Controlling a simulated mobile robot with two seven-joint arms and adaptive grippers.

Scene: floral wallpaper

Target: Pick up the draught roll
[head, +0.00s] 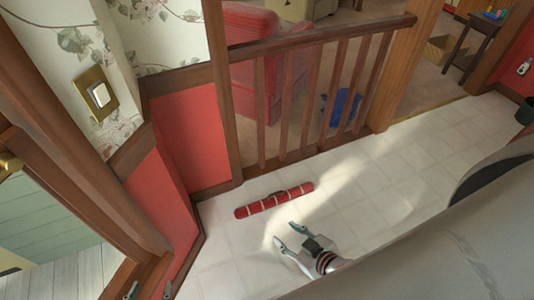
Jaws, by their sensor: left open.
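The draught roll (264,204) is a red tube with pale bands and a small handle. It lies on the tiled floor in front of the wooden railing. My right gripper (284,233) is open and empty, just below the roll in the picture, with its fingers pointing towards it. A gap of floor shows between them in the picture. My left gripper (149,291) shows only as two separated fingertips at the bottom edge, near the door frame. It is open, and the rest of it is out of view.
The wooden railing (320,42) and red wall panel (190,138) border the floor behind the roll. A blue object (341,108) is behind the railing. A small dark table (475,45) stands at the upper right. Pale tiled floor (400,180) is clear to the right.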

